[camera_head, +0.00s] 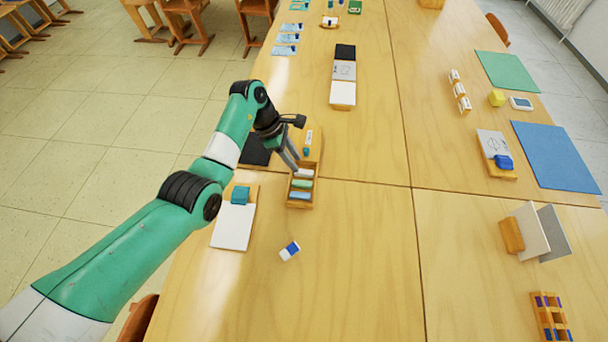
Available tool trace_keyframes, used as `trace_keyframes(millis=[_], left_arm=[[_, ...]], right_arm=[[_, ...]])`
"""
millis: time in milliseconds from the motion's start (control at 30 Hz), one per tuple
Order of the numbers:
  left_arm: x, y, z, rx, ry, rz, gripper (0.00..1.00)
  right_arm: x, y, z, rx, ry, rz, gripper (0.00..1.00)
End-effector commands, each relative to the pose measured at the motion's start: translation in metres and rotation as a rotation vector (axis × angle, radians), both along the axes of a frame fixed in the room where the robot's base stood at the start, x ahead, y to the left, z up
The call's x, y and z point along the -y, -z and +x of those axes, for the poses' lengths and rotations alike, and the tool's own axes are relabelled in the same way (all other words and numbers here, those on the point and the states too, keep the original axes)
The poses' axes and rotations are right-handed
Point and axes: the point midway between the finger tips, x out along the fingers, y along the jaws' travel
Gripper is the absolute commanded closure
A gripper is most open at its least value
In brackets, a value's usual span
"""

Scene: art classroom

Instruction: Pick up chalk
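A narrow wooden box (313,205) stands near the table's left side. In it lie small sticks that look like chalk: a white one (304,172), a green one (302,184) and a light blue one (299,195). My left gripper (296,165) reaches down over the box, its fingertips beside the white stick. I cannot tell whether the fingers touch it or how far apart they are. The gripper partly hides the back of the box. My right gripper is not in view.
A white and blue eraser (289,251) lies in front of the box. A white pad (233,227) with a teal block (240,195) lies to its left. A dark sheet (255,150) is under my arm. The table (370,250) right of the box is clear.

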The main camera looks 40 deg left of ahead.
Motion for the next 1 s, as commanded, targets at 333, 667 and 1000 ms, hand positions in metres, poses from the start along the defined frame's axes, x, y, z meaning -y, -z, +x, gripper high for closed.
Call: trace_keyframes(millis=[333,667,1000], left_arm=[[0.013,0.048,0.013,-0.001,0.001,0.000,0.62],[0.014,0.047,0.013,-0.001,0.000,0.001,0.79],[0.014,0.047,0.013,0.000,0.000,0.000,1.00]], right_arm=[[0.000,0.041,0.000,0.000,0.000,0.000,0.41],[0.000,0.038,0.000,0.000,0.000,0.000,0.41],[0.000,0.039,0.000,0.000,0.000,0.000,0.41]])
